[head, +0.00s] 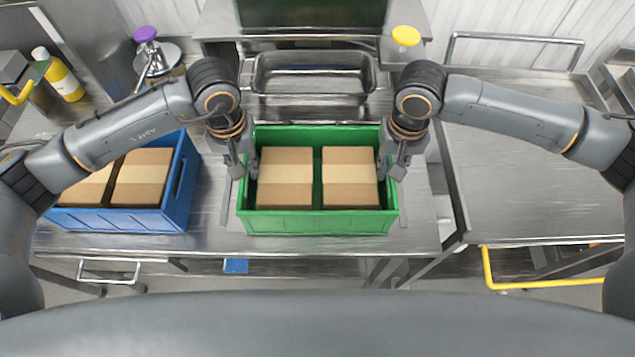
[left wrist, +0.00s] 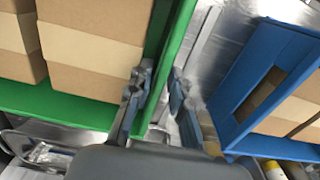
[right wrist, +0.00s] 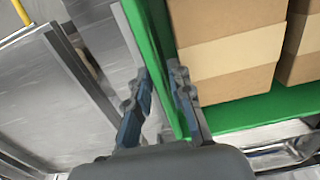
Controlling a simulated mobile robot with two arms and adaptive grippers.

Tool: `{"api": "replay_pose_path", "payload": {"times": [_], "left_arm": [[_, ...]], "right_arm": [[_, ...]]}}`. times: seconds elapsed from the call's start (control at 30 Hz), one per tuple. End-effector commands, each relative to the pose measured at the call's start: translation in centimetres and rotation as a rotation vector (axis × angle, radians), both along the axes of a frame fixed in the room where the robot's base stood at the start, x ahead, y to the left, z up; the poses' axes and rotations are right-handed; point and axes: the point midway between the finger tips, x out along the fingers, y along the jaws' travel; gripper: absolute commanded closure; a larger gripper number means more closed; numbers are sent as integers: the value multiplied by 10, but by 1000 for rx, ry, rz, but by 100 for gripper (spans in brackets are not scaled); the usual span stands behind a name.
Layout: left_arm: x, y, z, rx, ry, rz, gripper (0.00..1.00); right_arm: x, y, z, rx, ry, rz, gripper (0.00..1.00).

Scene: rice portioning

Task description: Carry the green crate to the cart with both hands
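The green crate (head: 318,222) stands on the metal table in the middle of the head view, holding two taped cardboard boxes. My left gripper (head: 244,170) is at its left wall. In the left wrist view the fingers (left wrist: 160,84) are apart, one on each side of the green wall (left wrist: 160,50). My right gripper (head: 392,170) is at the right wall. In the right wrist view its fingers (right wrist: 160,78) are also apart, straddling the green wall (right wrist: 150,40). The cart (head: 540,195), with a bare metal top and yellow handle, is at the right.
A blue crate (head: 120,220) with cardboard boxes stands left of the green one. A metal pan (head: 312,95) is behind the green crate. A yellow bottle (head: 62,80) and a purple-topped dispenser (head: 147,50) are at the back left. A gap separates table and cart.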

Motion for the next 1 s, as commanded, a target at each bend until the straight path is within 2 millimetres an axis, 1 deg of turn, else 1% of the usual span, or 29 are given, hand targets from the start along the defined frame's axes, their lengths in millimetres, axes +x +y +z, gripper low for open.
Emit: {"api": "replay_pose_path", "payload": {"times": [0.03,0.1,0.43,0.67,0.87,1.0], "left_arm": [[0,0,0,0,0,0,89],[0,0,0,0,0,0,100],[0,0,0,0,0,0,100],[1,0,5,-1,-2,0,100],[0,0,18,-1,-2,0,100],[0,0,31,-1,-2,0,100]], "right_arm": [[0,0,0,0,0,0,89],[0,0,0,0,0,0,100],[0,0,1,1,0,0,100],[1,1,5,2,-2,0,100],[1,1,18,2,-2,0,100],[1,1,31,2,-2,0,100]]}}
